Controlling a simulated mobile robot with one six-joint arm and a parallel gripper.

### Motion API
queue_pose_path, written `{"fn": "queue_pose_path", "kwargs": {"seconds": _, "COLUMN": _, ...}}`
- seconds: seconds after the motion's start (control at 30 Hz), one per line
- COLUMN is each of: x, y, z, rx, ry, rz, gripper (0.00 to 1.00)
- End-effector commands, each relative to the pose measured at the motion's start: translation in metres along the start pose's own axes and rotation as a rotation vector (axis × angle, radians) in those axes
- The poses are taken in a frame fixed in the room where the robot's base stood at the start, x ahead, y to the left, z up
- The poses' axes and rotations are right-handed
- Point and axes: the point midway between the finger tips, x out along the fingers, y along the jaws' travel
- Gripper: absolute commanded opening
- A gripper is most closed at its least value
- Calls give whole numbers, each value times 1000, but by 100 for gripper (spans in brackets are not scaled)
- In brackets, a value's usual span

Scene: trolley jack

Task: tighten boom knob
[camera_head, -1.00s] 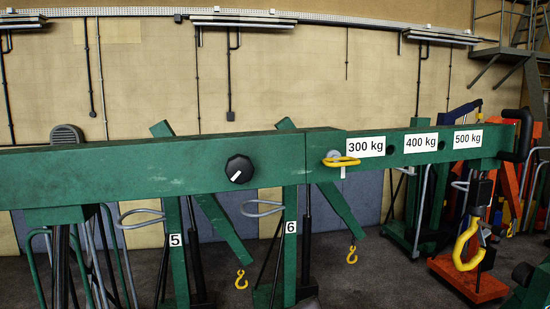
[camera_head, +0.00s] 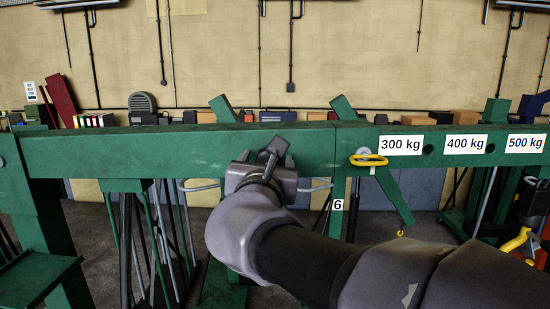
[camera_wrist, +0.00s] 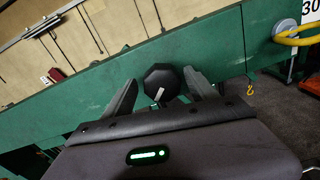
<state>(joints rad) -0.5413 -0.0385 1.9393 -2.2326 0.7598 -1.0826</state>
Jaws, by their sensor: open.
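The boom knob (camera_wrist: 162,76) is black and many-sided, with a white pointer line on its face. It sits on the side of the green boom (camera_head: 100,153), which also crosses the wrist view (camera_wrist: 60,102). My gripper (camera_head: 272,150) is in front of the boom in the head view and hides the knob there. In the wrist view my gripper's two fingers are spread, one on each side of the knob. They look close to it, but I cannot tell whether they touch it. A yellow-handled pin (camera_head: 368,160) sits by the 300 kg label (camera_head: 401,145).
Plates for 400 kg (camera_head: 466,144) and 500 kg (camera_head: 525,143) follow along the boom to the right. Green legs and grey bars stand below the boom. Shelved items line the back wall.

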Motion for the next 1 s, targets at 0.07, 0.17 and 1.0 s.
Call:
{"fn": "queue_pose_path", "kwargs": {"seconds": 0.07, "x": 8, "y": -1, "z": 0, "rx": 0, "ry": 1, "rz": -1, "gripper": 67}}
{"fn": "queue_pose_path", "kwargs": {"seconds": 0.17, "x": 13, "y": -1, "z": 0, "rx": 1, "ry": 1, "rz": -1, "gripper": 67}}
{"fn": "queue_pose_path", "kwargs": {"seconds": 1.0, "x": 13, "y": -1, "z": -2, "rx": 36, "ry": -1, "rz": 0, "gripper": 4}}
